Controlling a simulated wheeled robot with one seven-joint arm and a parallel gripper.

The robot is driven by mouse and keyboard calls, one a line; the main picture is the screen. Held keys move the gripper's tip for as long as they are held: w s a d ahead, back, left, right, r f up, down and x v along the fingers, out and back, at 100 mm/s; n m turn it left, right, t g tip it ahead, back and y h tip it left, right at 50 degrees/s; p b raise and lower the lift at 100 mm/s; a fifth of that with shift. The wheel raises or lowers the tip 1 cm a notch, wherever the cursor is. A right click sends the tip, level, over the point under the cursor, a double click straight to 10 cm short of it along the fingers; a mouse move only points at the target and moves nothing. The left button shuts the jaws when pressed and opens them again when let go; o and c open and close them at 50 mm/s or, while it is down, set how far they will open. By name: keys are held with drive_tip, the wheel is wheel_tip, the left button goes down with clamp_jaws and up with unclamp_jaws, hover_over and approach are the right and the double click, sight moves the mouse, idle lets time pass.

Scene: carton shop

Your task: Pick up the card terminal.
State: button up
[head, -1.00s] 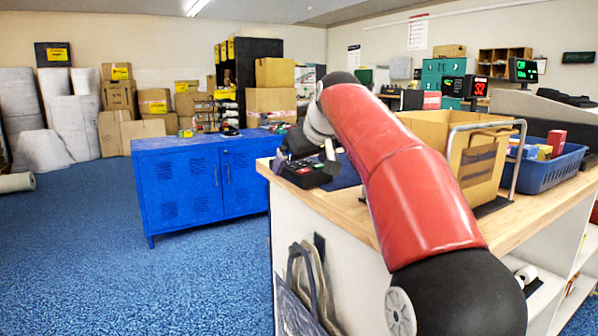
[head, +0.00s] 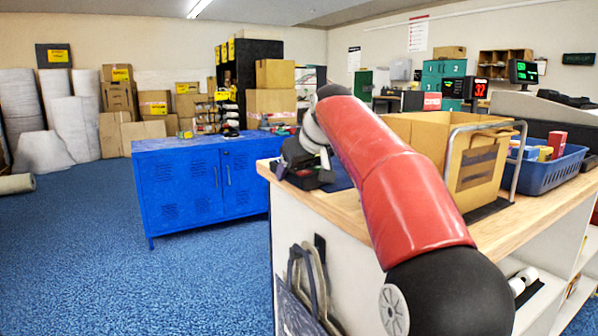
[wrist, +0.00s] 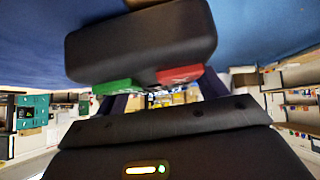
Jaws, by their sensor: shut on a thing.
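The card terminal is a black block with a green key and a red key. In the wrist view the card terminal (wrist: 140,45) fills the upper middle, right in front of the palm. My gripper (wrist: 160,98) is shut on it, with dark fingers showing behind the coloured keys. In the head view the terminal (head: 312,181) is a dark shape at the near left end of the wooden counter (head: 362,204), partly hidden by my gripper (head: 308,170). I cannot tell whether it touches the counter.
On the counter, an open cardboard carton (head: 425,135) in a metal frame stands right of my arm, with a blue basket (head: 552,172) of small boxes beyond. A blue cabinet (head: 190,185) stands left of the counter.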

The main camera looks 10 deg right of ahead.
drive_tip(key=shift+r, duration=0.1)
wheel_tip(320, 180, up, 8)
drive_tip(key=shift+w+r+p, duration=0.1)
drive_tip(key=shift+p, duration=1.1)
drive_tip(key=shift+r, duration=0.8)
drive_tip(key=o, duration=0.7)
drive_tip(key=c, duration=0.3)
drive_tip(key=shift+c, duration=0.2)
